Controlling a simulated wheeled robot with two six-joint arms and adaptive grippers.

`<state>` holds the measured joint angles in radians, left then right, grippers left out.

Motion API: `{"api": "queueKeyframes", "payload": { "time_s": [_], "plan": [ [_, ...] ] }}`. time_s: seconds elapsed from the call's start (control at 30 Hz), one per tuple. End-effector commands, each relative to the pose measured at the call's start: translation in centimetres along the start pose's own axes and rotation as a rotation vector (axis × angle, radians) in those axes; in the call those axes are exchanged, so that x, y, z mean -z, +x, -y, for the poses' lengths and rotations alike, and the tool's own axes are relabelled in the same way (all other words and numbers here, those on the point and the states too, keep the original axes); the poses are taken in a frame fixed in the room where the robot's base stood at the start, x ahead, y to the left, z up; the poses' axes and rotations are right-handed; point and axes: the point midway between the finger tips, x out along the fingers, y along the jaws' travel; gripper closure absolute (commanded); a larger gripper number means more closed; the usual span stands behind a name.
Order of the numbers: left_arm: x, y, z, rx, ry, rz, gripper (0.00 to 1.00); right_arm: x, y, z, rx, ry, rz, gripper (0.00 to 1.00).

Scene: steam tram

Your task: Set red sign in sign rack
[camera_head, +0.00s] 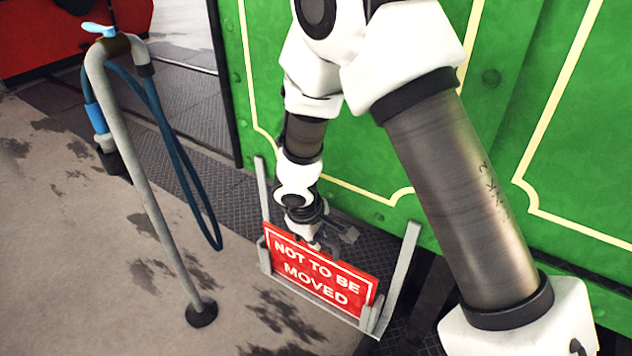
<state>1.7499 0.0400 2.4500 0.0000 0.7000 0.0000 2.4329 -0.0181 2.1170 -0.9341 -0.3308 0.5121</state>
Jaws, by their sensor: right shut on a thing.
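The red sign (300,270) reads "NOT TO BE MOVED" in white letters with a white border. It stands slightly tilted in the picture, within the grey metal sign rack (402,268), between the rack's two uprights and behind its low front lips. Whether its lower edge rests fully on the rack's bottom cannot be told. My right gripper (318,243) is at the sign's top edge, shut on it; the fingertips are small and partly hidden. My left gripper is not in view.
A green panelled tram side (560,130) with cream lines stands close behind the rack and my right arm. A grey standpipe (150,190) with a blue tap and hose stands on the left. Stained paving (80,270) is open at lower left.

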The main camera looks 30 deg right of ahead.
Motion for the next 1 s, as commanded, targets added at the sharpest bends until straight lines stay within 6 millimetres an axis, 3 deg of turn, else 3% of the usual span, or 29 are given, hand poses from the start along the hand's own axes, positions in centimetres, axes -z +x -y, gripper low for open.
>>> {"api": "queueKeyframes", "payload": {
  "time_s": [1.0],
  "plan": [
    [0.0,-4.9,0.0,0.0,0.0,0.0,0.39,0.0,-5.5,-1.7,-0.001,0.0,-0.001,1.0]
  ]
}}
